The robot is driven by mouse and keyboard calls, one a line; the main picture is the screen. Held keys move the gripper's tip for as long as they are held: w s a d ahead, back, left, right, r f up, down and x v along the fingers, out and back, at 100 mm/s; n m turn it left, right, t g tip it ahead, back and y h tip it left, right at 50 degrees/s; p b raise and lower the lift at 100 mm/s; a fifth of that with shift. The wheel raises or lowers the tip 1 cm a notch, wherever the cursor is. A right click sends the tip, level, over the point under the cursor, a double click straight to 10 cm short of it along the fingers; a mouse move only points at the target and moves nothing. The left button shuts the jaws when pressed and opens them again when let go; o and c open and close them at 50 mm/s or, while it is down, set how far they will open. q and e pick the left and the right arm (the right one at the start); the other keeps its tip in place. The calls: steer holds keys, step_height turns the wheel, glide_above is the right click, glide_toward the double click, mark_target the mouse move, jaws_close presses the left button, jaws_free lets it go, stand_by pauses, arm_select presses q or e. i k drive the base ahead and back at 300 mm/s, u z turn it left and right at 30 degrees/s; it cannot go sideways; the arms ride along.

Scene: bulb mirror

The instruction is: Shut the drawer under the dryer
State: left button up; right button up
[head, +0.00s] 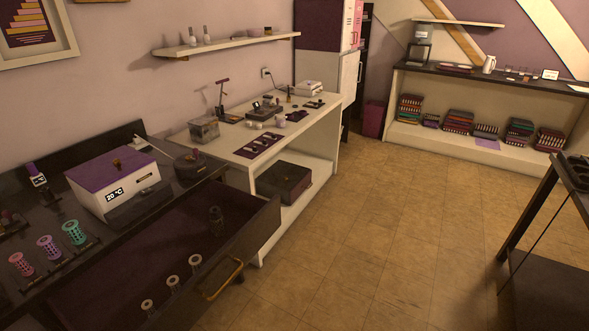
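The drawer (256,241) under the dark bench stands pulled out, with its inside showing. Its brass-coloured handle (222,280) is on the front face. Inside stand a dark jar (215,222) and several small pale spool-like pieces (195,262) in a row along the front. Above the drawer, on the bench top, sits a white box with a purple lid and a display reading 20 °C, which looks like the dryer (140,188). Neither of my grippers is in view.
Coloured spools (48,248) stand on the dark bench at left. A white table (300,143) with tools and a lower shelf stands just beyond the drawer. The tiled floor (400,230) is clear in the middle. A dark table (560,245) is at right.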

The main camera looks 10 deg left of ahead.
mark_target(109, 296)
steer(key=u, duration=1.25)
steer(key=k, duration=0.65)
steer(key=z, duration=0.5)
